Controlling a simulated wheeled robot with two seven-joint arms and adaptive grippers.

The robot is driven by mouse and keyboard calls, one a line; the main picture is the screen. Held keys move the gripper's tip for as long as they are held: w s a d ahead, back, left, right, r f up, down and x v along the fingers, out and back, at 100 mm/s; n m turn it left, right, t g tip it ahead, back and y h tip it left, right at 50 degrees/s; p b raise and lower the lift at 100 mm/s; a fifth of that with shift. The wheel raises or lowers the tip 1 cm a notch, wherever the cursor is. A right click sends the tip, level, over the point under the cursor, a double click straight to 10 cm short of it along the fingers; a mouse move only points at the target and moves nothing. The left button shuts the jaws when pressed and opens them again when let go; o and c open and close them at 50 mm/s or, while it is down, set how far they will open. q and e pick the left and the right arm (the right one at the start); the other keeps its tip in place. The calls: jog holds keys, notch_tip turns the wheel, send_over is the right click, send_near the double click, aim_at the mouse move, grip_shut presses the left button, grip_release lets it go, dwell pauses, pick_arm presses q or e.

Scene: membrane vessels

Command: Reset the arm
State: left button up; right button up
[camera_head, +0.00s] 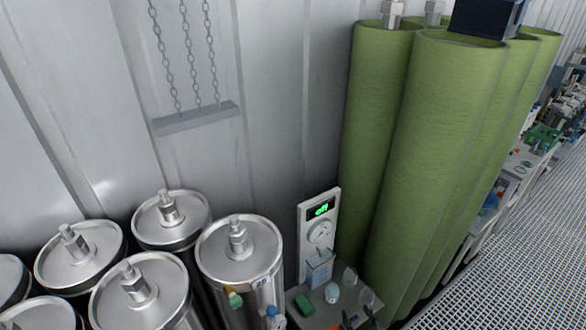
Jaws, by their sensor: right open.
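I cannot make out either of my grippers or arms in the head view. A white panel (319,240) stands upright by the wall, with a green-lit display (321,209) and a round gauge (319,232) below it. Several silver metal vessels (239,249) with hex fittings on their lids stand at the lower left. Several tall green cylinders (430,160) stand at the right.
A grey bar (196,118) hangs on chains against the pale corrugated wall (275,90). A green block (304,305) and small glassware lie below the panel. A dark blue box (487,18) is above the green cylinders. Grated floor (520,260) lies open at the right.

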jog(key=s+d+m+g+h, duration=0.15)
jog(key=s+d+g, duration=0.45)
jog(key=s, duration=0.8)
jog(key=s+d+m+g+h, duration=0.1)
jog(key=s+d+g+h, duration=0.15)
jog(key=s+d, duration=0.75)
jog(key=s+a+f+g+b, duration=0.1)
jog(key=s+f, duration=0.1)
jog(key=f, duration=1)
jog(key=s+a+f+y+b, duration=0.1)
jog(key=s+a+f+b, duration=0.1)
jog(key=f, duration=1)
jog(key=s+a+f+g+b, duration=0.1)
jog(key=s+f, duration=0.1)
jog(key=f, duration=1)
pick_arm(q)
notch_tip(320, 180, down, 8)
jog(key=s+b, duration=0.1)
jog(key=b, duration=0.2)
jog(key=shift+s+r+b, duration=0.15)
jog(key=shift+s+b, duration=0.05)
jog(key=shift+b, duration=0.1)
pick_arm(e)
jog(key=s+f+n+g, duration=0.1)
jog(key=s+f, duration=1.7)
jog(key=f, duration=0.2)
jog(key=shift+s+a+n, duration=0.15)
jog(key=shift+s+n, duration=0.1)
jog(key=shift+n, duration=0.1)
